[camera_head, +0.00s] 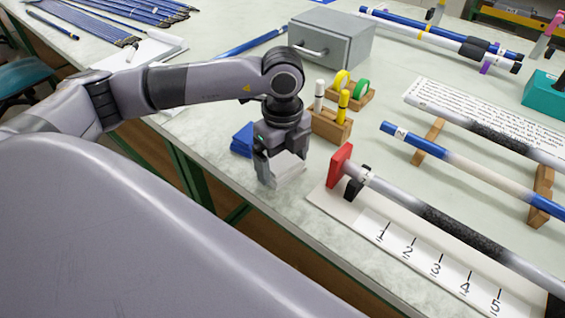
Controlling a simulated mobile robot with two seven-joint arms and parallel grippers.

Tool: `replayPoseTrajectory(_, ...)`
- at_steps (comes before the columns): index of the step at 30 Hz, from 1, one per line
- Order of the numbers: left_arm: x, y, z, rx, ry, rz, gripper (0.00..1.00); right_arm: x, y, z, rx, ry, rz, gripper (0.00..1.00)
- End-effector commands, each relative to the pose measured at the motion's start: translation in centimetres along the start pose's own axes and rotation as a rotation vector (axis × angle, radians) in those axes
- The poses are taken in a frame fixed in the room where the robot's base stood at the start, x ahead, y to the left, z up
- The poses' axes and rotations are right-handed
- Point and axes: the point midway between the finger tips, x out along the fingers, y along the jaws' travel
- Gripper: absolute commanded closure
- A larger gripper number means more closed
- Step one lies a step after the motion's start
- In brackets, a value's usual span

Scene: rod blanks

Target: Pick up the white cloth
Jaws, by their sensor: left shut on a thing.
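The white cloth (289,166) is a small pale folded piece near the front edge of the table. My left gripper (279,172) reaches down from above and is shut on the white cloth, with the cloth showing between its fingers. I cannot tell whether the cloth still touches the table. My right gripper is not in view.
A red stop block (339,165) and a numbered board (375,225) with a rod are close on the right. A grey box (331,42) stands farther back.

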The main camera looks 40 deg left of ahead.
Motion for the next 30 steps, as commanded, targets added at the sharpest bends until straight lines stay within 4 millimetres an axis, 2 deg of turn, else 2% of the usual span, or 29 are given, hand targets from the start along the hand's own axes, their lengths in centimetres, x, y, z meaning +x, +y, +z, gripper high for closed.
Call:
replayPoseTrajectory(5, -0.5, 0.0, 0.0, 0.000, 0.000, -0.001, 0.39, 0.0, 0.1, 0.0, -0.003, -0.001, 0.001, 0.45)
replayPoseTrajectory(11, -3.0, -0.1, 0.0, 0.001, 0.000, -0.005, 0.39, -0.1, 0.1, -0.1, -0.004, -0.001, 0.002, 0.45)
replayPoseTrajectory(14, -5.4, -0.2, 0.0, 0.000, -0.001, -0.007, 0.39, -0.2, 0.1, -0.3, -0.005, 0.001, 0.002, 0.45)
replayPoseTrajectory(24, -15.7, -0.1, 0.0, -0.001, -0.002, -0.006, 0.39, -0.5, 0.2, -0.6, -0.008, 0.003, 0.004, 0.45)
replayPoseTrajectory(27, -17.7, -0.1, 0.0, 0.000, -0.002, -0.005, 0.39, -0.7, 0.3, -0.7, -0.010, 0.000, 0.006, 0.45)
replayPoseTrajectory(30, -18.9, -0.1, 0.0, 0.000, -0.003, -0.002, 0.39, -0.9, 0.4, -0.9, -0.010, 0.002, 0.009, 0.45)
